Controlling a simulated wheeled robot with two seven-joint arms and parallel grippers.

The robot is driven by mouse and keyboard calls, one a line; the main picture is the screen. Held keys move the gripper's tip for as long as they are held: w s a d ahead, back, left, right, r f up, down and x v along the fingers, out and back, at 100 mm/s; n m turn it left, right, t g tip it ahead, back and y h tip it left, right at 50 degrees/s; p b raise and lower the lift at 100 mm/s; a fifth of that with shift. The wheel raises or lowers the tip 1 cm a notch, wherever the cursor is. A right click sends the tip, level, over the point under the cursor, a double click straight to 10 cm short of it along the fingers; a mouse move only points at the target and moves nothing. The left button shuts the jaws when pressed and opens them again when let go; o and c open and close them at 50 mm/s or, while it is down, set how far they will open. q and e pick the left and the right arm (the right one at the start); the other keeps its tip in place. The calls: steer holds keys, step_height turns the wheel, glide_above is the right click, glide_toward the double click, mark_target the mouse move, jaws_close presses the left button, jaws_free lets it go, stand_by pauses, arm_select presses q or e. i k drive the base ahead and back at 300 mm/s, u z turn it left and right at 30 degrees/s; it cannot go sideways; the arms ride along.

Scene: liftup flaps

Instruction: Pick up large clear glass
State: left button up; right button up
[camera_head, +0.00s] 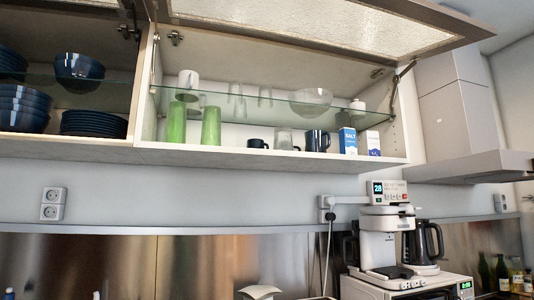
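Clear glasses stand in the open wall cabinet. One clear glass (284,139) is on the cabinet floor between a small black cup and a dark blue mug. Two more clear glasses, a left one (236,93) and a right one (265,97), are on the glass shelf above. They are faint, and I cannot tell for certain which is the large one. Neither of my grippers is recognizable in the head view.
The flap door (320,22) is raised over the cabinet. Green glasses (211,127), a black cup (257,144), a dark mug (318,140) and a salt box (347,141) share the cabinet floor. A glass bowl (311,101) is above. A coffee machine (379,240) stands below right.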

mark_target(283, 139)
steer(key=u, duration=2.45)
steer(key=k, duration=0.8)
steer(key=z, duration=1.4)
